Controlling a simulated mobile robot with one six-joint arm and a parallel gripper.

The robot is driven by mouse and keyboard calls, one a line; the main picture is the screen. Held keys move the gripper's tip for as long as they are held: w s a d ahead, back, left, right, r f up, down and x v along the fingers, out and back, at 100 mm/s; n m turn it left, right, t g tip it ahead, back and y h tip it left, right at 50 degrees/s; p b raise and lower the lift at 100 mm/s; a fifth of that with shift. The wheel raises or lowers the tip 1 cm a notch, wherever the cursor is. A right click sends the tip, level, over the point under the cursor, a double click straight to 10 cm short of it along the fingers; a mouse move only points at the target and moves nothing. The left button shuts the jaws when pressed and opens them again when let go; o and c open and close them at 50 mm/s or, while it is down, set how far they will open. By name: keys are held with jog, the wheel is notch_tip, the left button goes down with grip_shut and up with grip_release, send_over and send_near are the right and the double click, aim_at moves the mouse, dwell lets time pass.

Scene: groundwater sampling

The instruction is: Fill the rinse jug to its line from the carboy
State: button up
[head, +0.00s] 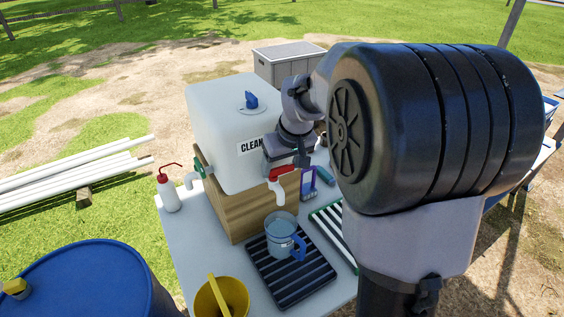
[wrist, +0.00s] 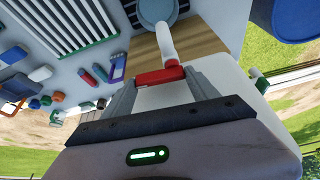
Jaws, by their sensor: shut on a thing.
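The white carboy (head: 228,125), with a "CLEAN" label partly hidden by my arm, sits on a wooden stand (head: 230,205). Its tap has a red lever (head: 283,172) and a white spout (head: 279,193) pointing down. My gripper (wrist: 158,85) is shut on the red lever, which also shows in the wrist view (wrist: 160,76). The clear rinse jug (head: 280,236) with a blue handle stands upright below the spout on a black slatted rack (head: 290,272). Its inside looks pale blue; I cannot make out its line, the level, or whether water runs.
A red-topped wash bottle (head: 169,195) stands left of the stand, and a yellow bucket (head: 221,298) stands at the table's front. A green-edged slatted tray (head: 331,232) lies to the right. A blue drum (head: 80,285) is at lower left, a grey crate (head: 287,64) behind.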

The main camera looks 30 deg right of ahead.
jog(key=shift+w+n, duration=0.1)
jog(key=shift+n, duration=0.4)
jog(key=o, duration=1.1)
jog(key=p+v, duration=0.2)
jog(key=v, duration=0.3)
jog(key=p+v, duration=0.1)
jog(key=v, duration=0.5)
jog(key=p+v, duration=0.2)
jog(key=v, duration=0.4)
jog(key=shift+d+r+p, duration=0.25)
jog(key=shift+d+p, duration=0.05)
jog(key=shift+d, duration=0.05)
